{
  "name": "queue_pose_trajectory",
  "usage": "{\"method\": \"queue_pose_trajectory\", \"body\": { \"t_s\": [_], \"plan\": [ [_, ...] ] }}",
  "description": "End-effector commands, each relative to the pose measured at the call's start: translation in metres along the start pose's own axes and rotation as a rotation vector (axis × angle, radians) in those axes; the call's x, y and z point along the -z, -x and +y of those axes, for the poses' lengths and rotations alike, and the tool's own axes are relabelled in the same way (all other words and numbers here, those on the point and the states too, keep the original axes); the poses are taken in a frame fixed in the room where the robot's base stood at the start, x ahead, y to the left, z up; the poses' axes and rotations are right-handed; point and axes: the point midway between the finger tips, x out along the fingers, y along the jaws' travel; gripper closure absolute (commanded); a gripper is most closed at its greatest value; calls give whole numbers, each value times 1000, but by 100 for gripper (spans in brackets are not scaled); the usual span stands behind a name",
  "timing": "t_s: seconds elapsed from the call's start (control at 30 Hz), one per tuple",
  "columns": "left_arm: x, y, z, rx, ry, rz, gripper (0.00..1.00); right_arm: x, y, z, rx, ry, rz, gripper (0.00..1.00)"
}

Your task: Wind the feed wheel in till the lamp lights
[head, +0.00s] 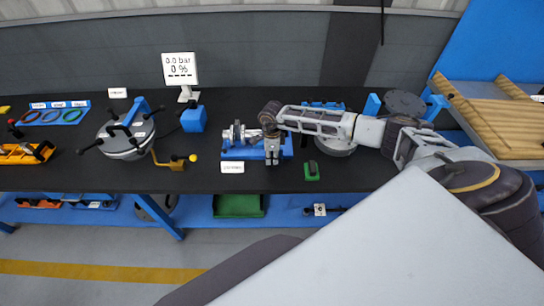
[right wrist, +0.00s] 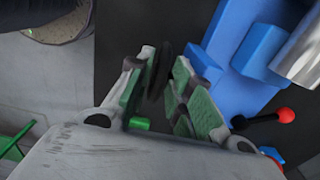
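In the head view my right gripper (head: 271,158) points down at the front of a blue fixture (head: 285,150) carrying a silver shaft-like part (head: 238,135). The right wrist view shows its green-padded fingers (right wrist: 168,75) apart. A dark, thin, rounded piece (right wrist: 160,70), perhaps the feed wheel's rim, shows between them, close to the left finger. I cannot tell whether it touches a pad. The silver cylinder (right wrist: 302,55) is at upper right, with a red-knobbed lever (right wrist: 285,115) below. I cannot make out a lit lamp. My left gripper is not in view.
A display (head: 180,69) reads 0.0 bar and 0 %. A round grey vessel (head: 125,145) with black handles stands at left. A small green block (head: 311,174) lies right of my gripper. A wooden pallet-like piece (head: 490,118) is at far right.

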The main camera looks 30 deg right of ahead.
Motion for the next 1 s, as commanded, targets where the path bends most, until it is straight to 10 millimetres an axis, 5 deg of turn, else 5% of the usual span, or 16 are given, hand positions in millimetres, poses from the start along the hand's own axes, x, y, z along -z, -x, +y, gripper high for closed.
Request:
{"method": "queue_pose_trajectory", "body": {
  "t_s": [0.37, 0.57, 1.0],
  "plan": [
    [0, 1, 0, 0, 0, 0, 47, 0, -5, 0, 1, -1, 0, 79],
    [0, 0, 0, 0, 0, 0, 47, 0, -4, 0, 1, -1, 0, 100],
    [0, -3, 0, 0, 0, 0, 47, -2, -4, -1, 3, -1, 27, 100]
  ]
}}
